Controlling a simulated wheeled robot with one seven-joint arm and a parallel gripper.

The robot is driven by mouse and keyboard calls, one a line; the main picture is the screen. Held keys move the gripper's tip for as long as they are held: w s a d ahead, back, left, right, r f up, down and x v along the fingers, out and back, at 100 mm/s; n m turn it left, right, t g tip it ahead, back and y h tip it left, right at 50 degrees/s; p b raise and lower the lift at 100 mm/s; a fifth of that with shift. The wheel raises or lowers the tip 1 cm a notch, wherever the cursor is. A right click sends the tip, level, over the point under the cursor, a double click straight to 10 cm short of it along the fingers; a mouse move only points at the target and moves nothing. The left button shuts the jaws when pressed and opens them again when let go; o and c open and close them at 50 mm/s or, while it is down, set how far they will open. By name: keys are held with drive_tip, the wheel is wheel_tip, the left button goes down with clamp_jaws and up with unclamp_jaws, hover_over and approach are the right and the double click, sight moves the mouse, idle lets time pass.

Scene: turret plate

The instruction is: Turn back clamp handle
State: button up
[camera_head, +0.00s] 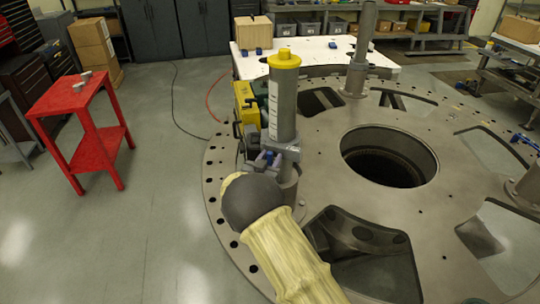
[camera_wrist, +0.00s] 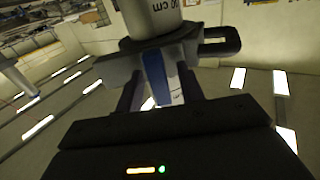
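The clamp handle (camera_head: 267,157) is a small blue lever low on the front of the grey upright cylinder (camera_head: 282,105) with a yellow cap. In the wrist view the blue handle (camera_wrist: 157,78) stands upright between my two dark fingers. My gripper (camera_wrist: 161,88) is open around the handle, with a visible gap at its right side; contact at the left is unclear. In the head view my gripper (camera_head: 262,163) is at the clamp (camera_head: 283,148), partly hidden by my dark wrist and pale sleeved arm.
The cylinder stands on the large round turret plate (camera_head: 330,190), which has a central hole and several cutouts. A yellow and dark device (camera_head: 246,105) is close behind left of the cylinder. A red table (camera_head: 90,152) stands at left, with open floor between.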

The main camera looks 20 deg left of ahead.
clamp_jaws()
